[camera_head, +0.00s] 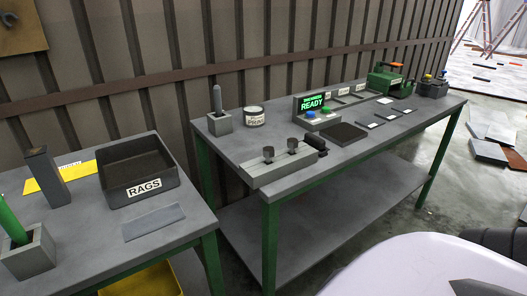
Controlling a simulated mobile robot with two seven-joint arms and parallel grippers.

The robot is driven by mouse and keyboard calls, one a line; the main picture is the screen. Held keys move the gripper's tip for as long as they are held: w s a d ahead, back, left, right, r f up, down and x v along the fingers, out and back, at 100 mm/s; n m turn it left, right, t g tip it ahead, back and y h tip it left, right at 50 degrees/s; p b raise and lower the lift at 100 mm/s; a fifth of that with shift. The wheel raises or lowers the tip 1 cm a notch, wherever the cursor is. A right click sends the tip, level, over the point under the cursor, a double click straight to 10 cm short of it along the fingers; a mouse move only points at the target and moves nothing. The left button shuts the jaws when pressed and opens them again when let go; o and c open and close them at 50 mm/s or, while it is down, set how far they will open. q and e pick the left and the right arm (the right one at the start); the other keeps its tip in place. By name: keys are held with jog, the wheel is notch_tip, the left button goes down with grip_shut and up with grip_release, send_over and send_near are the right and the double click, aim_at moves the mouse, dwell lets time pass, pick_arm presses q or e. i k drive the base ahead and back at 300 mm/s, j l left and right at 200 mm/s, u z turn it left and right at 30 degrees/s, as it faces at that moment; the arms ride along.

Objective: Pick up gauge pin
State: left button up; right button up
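Two upright rod-like items could be the gauge pin, and I cannot tell which one is. A grey rounded pin (217,98) stands in a small grey holder block (219,125) at the back left of the right-hand bench. A green rod (12,222) leans in a grey square holder (32,257) at the front left of the left-hand table. Neither gripper shows in the head view, and nothing touches either rod.
The left table also holds a RAGS bin (140,172), a dark upright block (45,177) and a flat grey piece (153,221). The right bench (215,143) holds a clamp rail (280,168), a can (253,116), a READY display (312,102) and a green machine (389,82).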

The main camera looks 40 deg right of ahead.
aim_at(268, 152)
jog(key=l+u, duration=0.15)
jog(key=l, duration=0.25)
jog(key=k+l+u, duration=0.15)
jog(key=l, duration=0.2)
jog(key=l+u, duration=0.15)
jog(key=l, duration=0.25)
jog(key=k+l+u, duration=0.15)
jog(key=l, duration=0.2)
